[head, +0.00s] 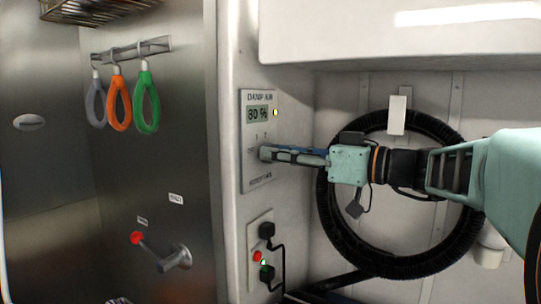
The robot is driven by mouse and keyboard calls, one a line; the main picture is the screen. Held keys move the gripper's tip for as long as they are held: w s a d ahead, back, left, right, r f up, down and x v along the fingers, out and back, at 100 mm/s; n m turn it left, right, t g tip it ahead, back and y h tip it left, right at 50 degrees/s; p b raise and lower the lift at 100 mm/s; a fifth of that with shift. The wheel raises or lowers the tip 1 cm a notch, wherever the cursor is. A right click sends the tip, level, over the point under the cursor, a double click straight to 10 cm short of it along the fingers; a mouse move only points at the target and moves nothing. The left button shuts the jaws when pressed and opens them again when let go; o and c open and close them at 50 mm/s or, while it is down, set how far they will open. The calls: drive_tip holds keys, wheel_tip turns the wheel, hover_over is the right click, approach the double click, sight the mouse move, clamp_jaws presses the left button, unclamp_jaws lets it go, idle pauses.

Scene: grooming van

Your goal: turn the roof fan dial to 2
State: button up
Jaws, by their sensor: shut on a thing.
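The dial (264,153) is on a pale wall panel (259,180), below a small display (257,114) that reads about 80 %. A small 1 and 2 seem to show just above the dial, and the other lettering is too small to read surely. My gripper (270,153) reaches in from the right, level, and its fingers are shut on the dial. The fingers hide most of the dial, so I cannot tell which number it points at.
Below the panel is a socket plate (257,240) with plugs and cables. A lever with a red knob (137,238) sticks out from the steel wall at left. Grey, orange (118,103) and green loops hang from a rail. A coiled black hose (335,235) hangs behind my arm.

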drive_tip(key=shift+w+d+f+m, duration=0.1)
drive_tip(key=shift+m, duration=4.65)
drive_tip(key=shift+w+d+f+m, duration=0.1)
drive_tip(key=shift+m, duration=4.65)
drive_tip(key=o, duration=1.1)
drive_tip(key=v, duration=1.2)
